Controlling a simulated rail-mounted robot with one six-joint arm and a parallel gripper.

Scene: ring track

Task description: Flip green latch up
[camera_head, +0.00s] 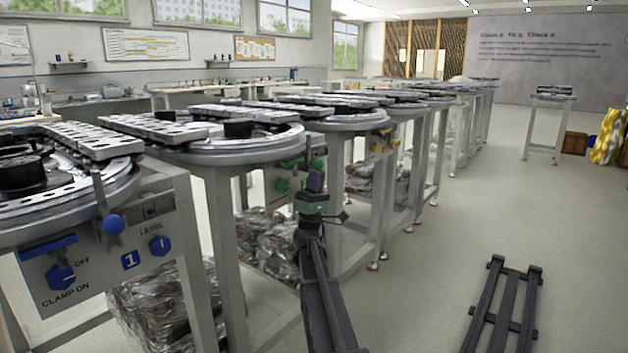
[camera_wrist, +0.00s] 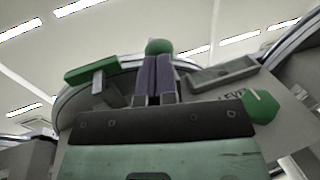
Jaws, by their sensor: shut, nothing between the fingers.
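The green latch's round knob (camera_wrist: 158,46) shows in the wrist view just beyond the fingertips. I cannot tell whether they touch it. My gripper (camera_wrist: 158,62) is shut and empty, its two dark purple fingers side by side and pointing at the knob. In the head view my gripper (camera_head: 315,180) is at the front of the second station, below its round table. It hides most of the latch there, so I cannot tell the latch's tilt.
A green bar handle (camera_wrist: 90,70) is left of the fingers; a green hexagonal LEVEL knob (camera_wrist: 262,106) is right. The nearest station has a blue latch ball (camera_head: 113,223) and blue knob (camera_head: 160,245). Wrapped bundles (camera_head: 268,245) lie under the tables. The right-hand floor is mostly clear.

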